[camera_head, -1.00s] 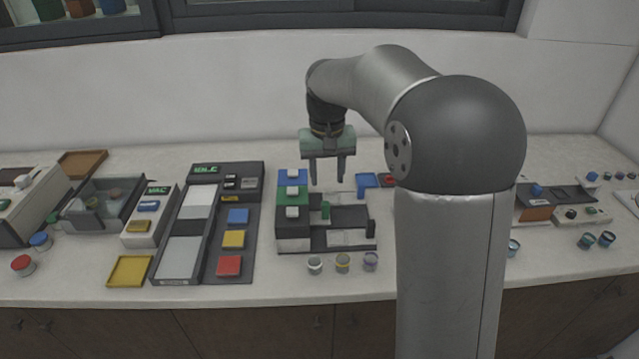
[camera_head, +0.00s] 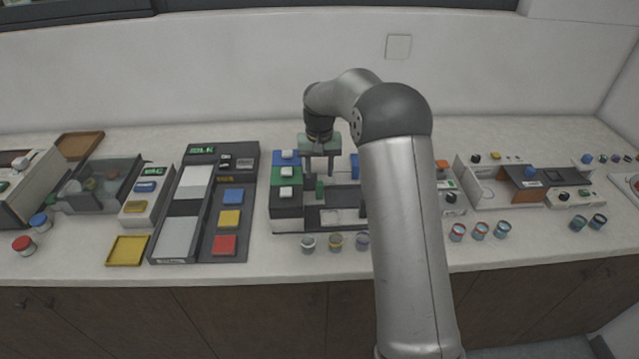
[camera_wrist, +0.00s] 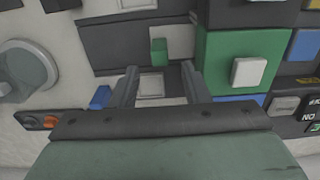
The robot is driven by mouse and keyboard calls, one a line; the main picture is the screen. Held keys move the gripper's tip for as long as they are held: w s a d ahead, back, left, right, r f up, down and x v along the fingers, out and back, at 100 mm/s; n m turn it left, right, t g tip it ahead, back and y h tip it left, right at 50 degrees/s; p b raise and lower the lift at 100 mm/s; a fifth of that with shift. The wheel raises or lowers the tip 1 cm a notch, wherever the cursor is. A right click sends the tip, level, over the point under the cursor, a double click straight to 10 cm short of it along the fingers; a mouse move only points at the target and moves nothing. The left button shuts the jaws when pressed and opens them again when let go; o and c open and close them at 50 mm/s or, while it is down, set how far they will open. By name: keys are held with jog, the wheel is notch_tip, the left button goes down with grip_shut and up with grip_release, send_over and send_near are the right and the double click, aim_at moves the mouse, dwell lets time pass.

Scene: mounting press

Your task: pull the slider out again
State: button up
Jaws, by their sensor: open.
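The mounting press (camera_head: 285,213) is a dark unit with blue, green and black blocks stacked on its left, each with a pale button. A small green tab (camera_head: 320,188) stands up in its dark channel. It also shows in the wrist view (camera_wrist: 159,50), beside a pale plate. I take this tab to be the slider's grip. My gripper (camera_head: 319,174) is open and empty, pointing down above the press. In the wrist view, its fingertips (camera_wrist: 160,74) are spread apart, with the green tab just beyond the gap. Contact with the tab is not visible. My arm hides the press's right end.
The green block (camera_wrist: 225,65) rises close to the right finger in the wrist view. Several small jars (camera_head: 308,244) stand in front of the press. A panel with coloured squares (camera_head: 229,218) is to its left. Bare counter (camera_head: 300,272) lies along the front.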

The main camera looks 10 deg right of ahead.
aim_at(320, 184)
notch_tip(320, 184, down, 6)
jog(key=shift+f+p, duration=0.2)
jog(key=shift+p, duration=0.3)
jog(key=shift+c, duration=0.3)
grip_shut()
